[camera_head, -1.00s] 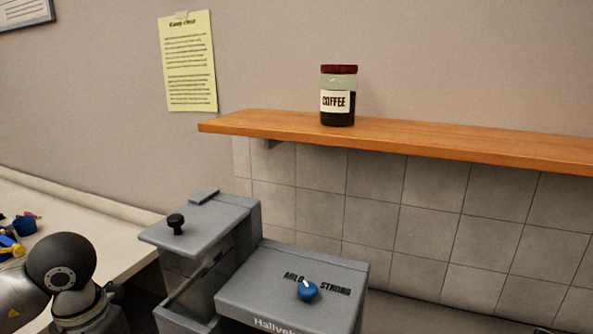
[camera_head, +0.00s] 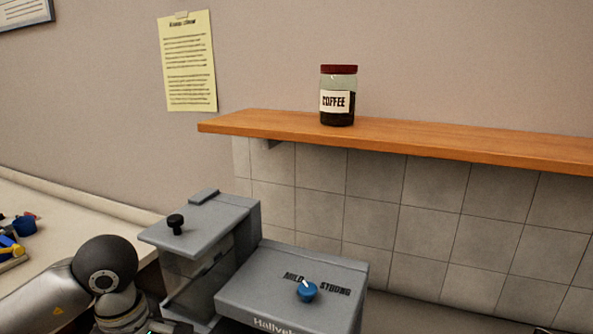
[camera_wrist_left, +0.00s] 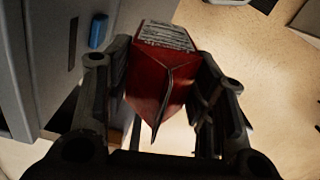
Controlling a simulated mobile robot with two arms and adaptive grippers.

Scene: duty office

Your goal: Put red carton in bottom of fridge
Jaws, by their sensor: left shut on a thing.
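The red carton (camera_wrist_left: 158,80) shows in the left wrist view, with a grey printed label on its upper face and its folded ridge toward the camera. My left gripper (camera_wrist_left: 165,85) is shut on it, one finger on each side. The carton is out of the head view, where only my left arm shows at the lower left. The fridge cannot be made out for certain in either view. My right gripper is not in view.
A grey coffee machine (camera_head: 290,295) with a blue knob stands in front. A coffee jar (camera_head: 338,97) sits on a wooden shelf (camera_head: 440,140). A counter (camera_head: 70,220) with small coloured items lies at the left. A grey upright surface (camera_wrist_left: 50,60) is close beside the left gripper.

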